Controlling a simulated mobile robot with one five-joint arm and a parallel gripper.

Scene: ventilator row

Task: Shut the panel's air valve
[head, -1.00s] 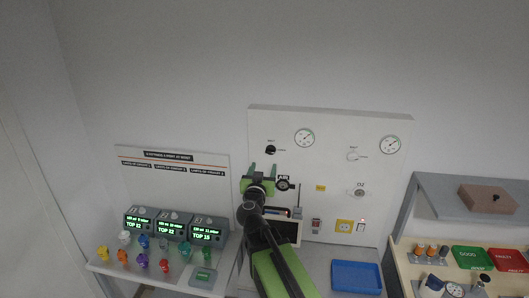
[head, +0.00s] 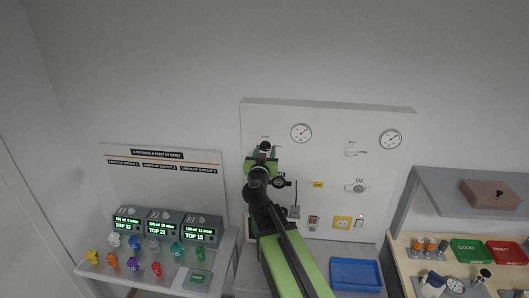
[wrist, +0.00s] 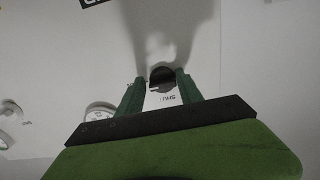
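The black air valve knob (head: 266,146) is on the upper left of the white wall panel (head: 326,120). My gripper (head: 262,156) is in front of the panel, just below the knob in the head view. In the wrist view the knob (wrist: 162,75) shows between the tips of my gripper's two green fingers (wrist: 160,80), which stand apart on either side of it. I cannot tell whether they touch it. An upside-down label reading "SHU", partly hidden, is close to the knob.
Two gauges (head: 301,133) (head: 390,138) and a white valve (head: 353,150) are to the right. The black air outlet (head: 279,181) is below, near my arm. Ventilators (head: 165,225) and coloured pieces stand at left; a blue tray (head: 355,273) lies at lower right.

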